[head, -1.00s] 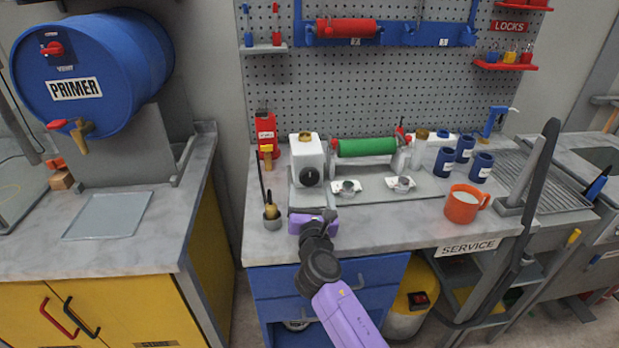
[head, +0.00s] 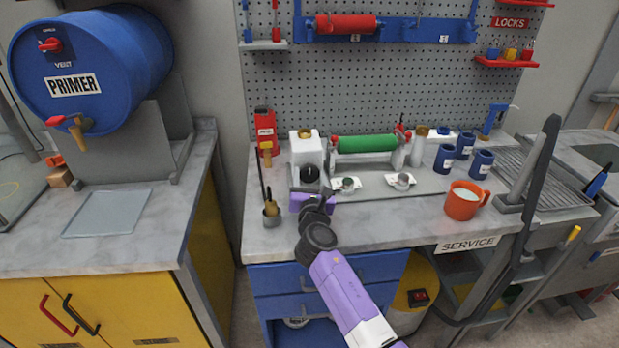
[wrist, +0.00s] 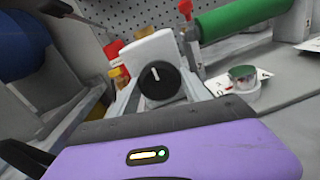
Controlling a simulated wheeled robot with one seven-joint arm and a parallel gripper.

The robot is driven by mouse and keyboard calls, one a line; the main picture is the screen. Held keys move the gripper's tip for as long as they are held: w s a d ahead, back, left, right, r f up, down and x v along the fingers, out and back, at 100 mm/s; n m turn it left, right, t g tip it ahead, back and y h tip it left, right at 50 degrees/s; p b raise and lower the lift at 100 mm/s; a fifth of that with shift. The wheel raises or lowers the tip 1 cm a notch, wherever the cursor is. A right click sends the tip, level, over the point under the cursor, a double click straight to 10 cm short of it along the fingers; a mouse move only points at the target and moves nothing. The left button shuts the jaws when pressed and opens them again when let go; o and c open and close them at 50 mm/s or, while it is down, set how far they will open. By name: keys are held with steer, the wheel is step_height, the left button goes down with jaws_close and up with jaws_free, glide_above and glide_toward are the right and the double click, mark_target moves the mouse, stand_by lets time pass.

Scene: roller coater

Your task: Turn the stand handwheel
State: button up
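The roller stand stands on the grey bench with a green roller (head: 366,143) across it. On the front of its white left housing (head: 304,147) is a black round knob (head: 309,173), the most wheel-like part I see. In the wrist view the knob (wrist: 160,82) faces the camera, with a white mark pointing up. My gripper (head: 306,192) is low in front of the housing, just below the knob in the head view. In the wrist view its purple body (wrist: 170,150) fills the bottom. Its fingertips are hidden, so I cannot see whether they touch anything.
A brush pot (head: 271,213) stands left of my gripper. Small round pieces on white cards (head: 347,185) lie to the right. An orange mug (head: 463,200) and several blue cans (head: 444,158) stand farther right. The front bench strip is mostly clear.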

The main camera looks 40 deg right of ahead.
steer(key=c, duration=0.4)
steer(key=shift+o, duration=0.2)
steer(key=shift+m, duration=0.3)
steer(key=m, duration=0.5)
steer(key=m+b, duration=0.1)
steer(key=m, duration=0.4)
steer(key=shift+y, duration=0.4)
steer(key=m+b, duration=0.2)
steer(key=m, duration=0.4)
steer(key=shift+f+y, duration=0.1)
steer(key=shift+y, duration=0.2)
steer(key=m+b, duration=0.3)
steer(key=m, duration=0.2)
steer(key=shift+d+m, duration=0.1)
steer(key=shift+m, duration=0.3)
steer(key=shift+s, duration=0.1)
